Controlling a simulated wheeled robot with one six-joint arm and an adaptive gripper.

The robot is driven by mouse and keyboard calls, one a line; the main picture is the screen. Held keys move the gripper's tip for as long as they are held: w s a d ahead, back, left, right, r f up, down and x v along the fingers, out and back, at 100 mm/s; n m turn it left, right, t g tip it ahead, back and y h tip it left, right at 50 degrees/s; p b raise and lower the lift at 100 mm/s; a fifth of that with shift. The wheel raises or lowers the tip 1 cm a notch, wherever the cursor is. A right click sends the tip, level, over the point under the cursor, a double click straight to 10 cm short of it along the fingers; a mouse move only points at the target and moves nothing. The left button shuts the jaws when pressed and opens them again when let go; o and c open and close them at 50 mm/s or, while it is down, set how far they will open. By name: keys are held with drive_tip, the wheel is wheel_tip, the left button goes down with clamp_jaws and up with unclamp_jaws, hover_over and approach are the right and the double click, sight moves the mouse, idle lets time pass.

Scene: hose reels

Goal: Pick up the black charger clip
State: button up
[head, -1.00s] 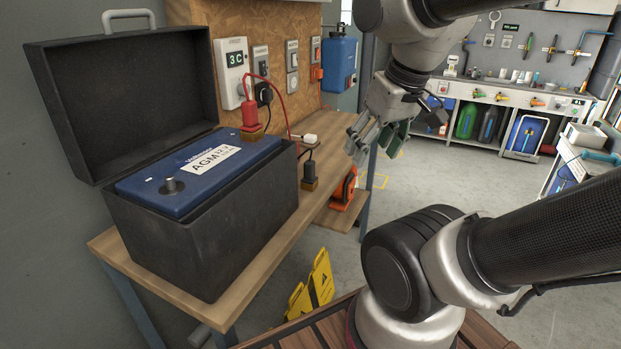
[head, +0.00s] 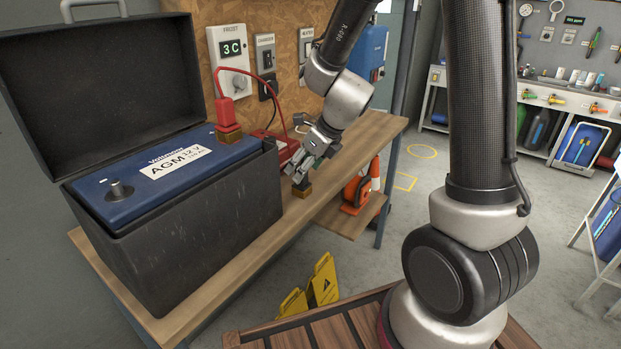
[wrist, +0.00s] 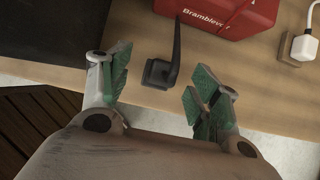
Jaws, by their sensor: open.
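The black charger clip (head: 301,184) stands on the wooden bench, with a brown, block-like lower part, just below my gripper (head: 301,168) in the head view. In the wrist view, the clip (wrist: 158,73) shows from above as a dark square with a black lead rising from it. My gripper (wrist: 158,90) is open there, its green-padded fingers spread to the left and right of the clip. The clip lies between their lines, a little beyond the tips. Nothing is held, and I see no contact.
A blue battery (head: 150,182) in an open black box (head: 190,235) stands left of the clip, with a red clip (head: 225,112) on its far end. A red charger (wrist: 215,15) lies just behind the black clip. A white plug (wrist: 303,44) is to its right.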

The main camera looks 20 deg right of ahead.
sight(301, 190)
drive_tip(key=x, duration=0.7)
drive_tip(key=shift+d+f, duration=0.15)
drive_tip(key=shift+d, duration=0.15)
drive_tip(key=c, duration=1.2)
